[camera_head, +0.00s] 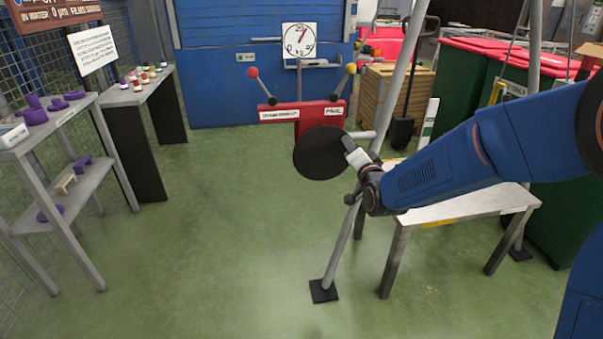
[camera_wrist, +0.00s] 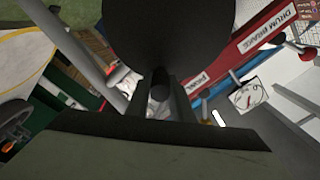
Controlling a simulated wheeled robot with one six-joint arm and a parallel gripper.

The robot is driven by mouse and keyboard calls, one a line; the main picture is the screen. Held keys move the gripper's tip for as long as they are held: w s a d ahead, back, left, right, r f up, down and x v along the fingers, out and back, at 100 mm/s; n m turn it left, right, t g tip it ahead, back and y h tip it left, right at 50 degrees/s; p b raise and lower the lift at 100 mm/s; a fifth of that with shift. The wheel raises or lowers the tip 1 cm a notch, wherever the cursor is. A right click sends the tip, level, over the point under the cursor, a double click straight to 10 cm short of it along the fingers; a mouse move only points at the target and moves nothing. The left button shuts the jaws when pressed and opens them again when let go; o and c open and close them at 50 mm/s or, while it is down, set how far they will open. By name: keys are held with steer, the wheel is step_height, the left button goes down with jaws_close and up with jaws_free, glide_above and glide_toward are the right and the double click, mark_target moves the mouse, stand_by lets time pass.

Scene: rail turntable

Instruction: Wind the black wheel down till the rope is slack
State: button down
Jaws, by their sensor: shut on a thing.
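The black wheel (camera_head: 318,154) is a dark disc in front of the red brake housing, in the middle of the head view. It fills the top middle of the wrist view (camera_wrist: 165,30). My gripper (camera_head: 352,155) reaches it from the right. In the wrist view my gripper (camera_wrist: 161,92) is shut on a short dark knob (camera_wrist: 160,78) standing out from the wheel's face. The rope and its load are not clearly visible, so I cannot tell if it is slack.
The red housing (camera_head: 321,119) carries drum brake and pawl labels and levers with ball knobs. A grey frame leg (camera_head: 342,245) and a pale table (camera_head: 455,207) stand close under my arm.

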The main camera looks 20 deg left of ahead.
steer(key=shift+s+a+r, duration=0.1)
steer(key=shift+a+r, duration=0.05)
steer(key=shift+r, duration=0.05)
stand_by(0.3)
steer(key=shift+s+a+r+n, duration=0.15)
steer(key=shift+a+r+n, duration=0.15)
steer(key=shift+n, duration=0.3)
steer(key=shift+s+a+r+n, duration=0.15)
steer(key=shift+a+r+n, duration=0.1)
steer(key=shift+n, duration=0.35)
steer(key=shift+s, duration=0.1)
steer(key=c, duration=1.4)
jaws_free()
steer(key=shift+a+n, duration=0.1)
steer(key=shift+n, duration=0.2)
steer(key=shift+o, duration=0.2)
steer(key=shift+s, duration=0.1)
steer(key=v, duration=0.8)
